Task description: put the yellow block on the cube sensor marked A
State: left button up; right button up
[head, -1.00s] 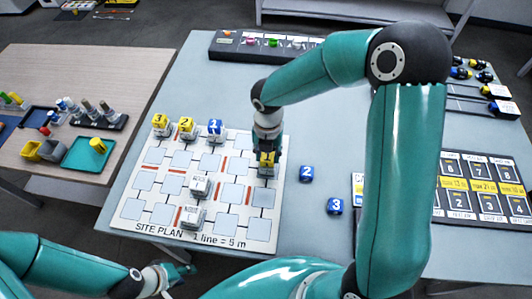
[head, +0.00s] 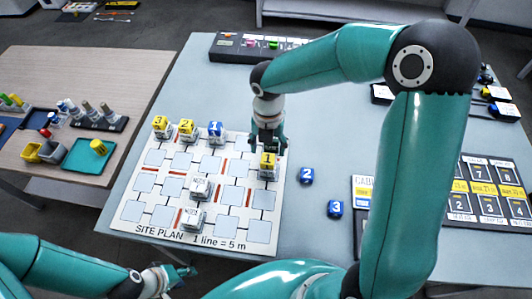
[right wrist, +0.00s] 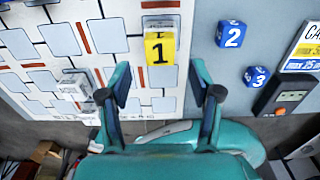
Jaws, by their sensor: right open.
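The yellow block marked 1 (head: 268,159) sits upright on a white cube (head: 268,174) near the right edge of the site plan board (head: 150,229). In the right wrist view the yellow block (right wrist: 159,48) shows its 1, with the white cube behind it; no letter A is readable there. My right gripper (head: 268,146) is open and empty, just behind and above the block. Its spread fingers (right wrist: 160,92) also show in the right wrist view, apart from the block. My left gripper (head: 186,271) is low in front of the board; its jaw opening is unclear.
Yellow blocks 3 (head: 160,121) and 2 (head: 187,125) and a blue block 1 (head: 215,127) stand along the board's back edge. Two white labelled cubes (head: 200,187) (head: 192,217) stand on the board. Blue blocks 2 (head: 306,175) and 3 (head: 335,208) lie right of it.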

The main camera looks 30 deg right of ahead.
aim_at(268, 159)
notch_tip(268, 159, up, 8)
jog(key=shift+f, duration=0.25)
dwell(0.5)
